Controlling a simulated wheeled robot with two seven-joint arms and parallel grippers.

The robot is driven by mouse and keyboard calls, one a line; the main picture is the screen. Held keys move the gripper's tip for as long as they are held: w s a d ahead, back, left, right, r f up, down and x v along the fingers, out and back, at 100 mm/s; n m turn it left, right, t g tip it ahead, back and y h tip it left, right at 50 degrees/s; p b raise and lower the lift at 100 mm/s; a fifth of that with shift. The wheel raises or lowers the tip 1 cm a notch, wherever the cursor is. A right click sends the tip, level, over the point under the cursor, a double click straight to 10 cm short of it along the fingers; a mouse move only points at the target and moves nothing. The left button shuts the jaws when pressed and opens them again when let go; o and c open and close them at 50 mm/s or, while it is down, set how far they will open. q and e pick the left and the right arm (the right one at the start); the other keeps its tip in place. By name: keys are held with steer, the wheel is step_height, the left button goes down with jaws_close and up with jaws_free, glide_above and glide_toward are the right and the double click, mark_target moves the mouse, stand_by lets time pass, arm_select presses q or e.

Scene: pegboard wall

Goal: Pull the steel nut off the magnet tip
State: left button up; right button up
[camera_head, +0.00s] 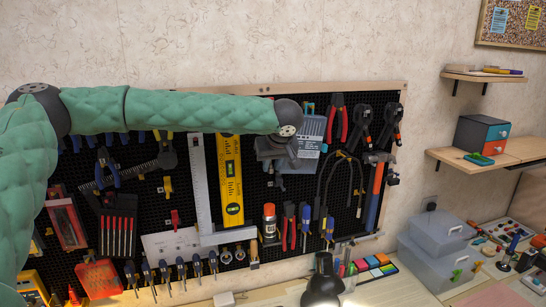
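My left arm reaches in from the left across the upper pegboard (120,265). Its gripper (275,158) is in front of the board's upper middle, between the yellow level and the red-handled pliers. The fingers are small and dark against the board, so I cannot tell whether they are open or hold anything. Thin black curved flexible tools (345,168) hang just right of the gripper; one may carry the magnet tip, but I cannot make it out. I cannot pick out the steel nut. My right gripper is out of view.
A yellow level (230,180) and a steel square (202,185) hang left of the gripper. Red-handled pliers (337,122) hang to the right. A black lamp (322,285) and grey boxes (435,240) stand on the bench below. The wall above the board is clear.

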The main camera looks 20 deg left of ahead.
arm_select(q)
steer(key=shift+w+f, duration=0.1)
steer(key=shift+f, duration=0.05)
steer(key=shift+a, duration=0.1)
steer(key=shift+c, duration=0.4)
jaws_close()
step_height(320, 180, down, 4)
steer(key=shift+r+b, duration=0.1)
steer(key=shift+b, duration=0.75)
stand_by(0.3)
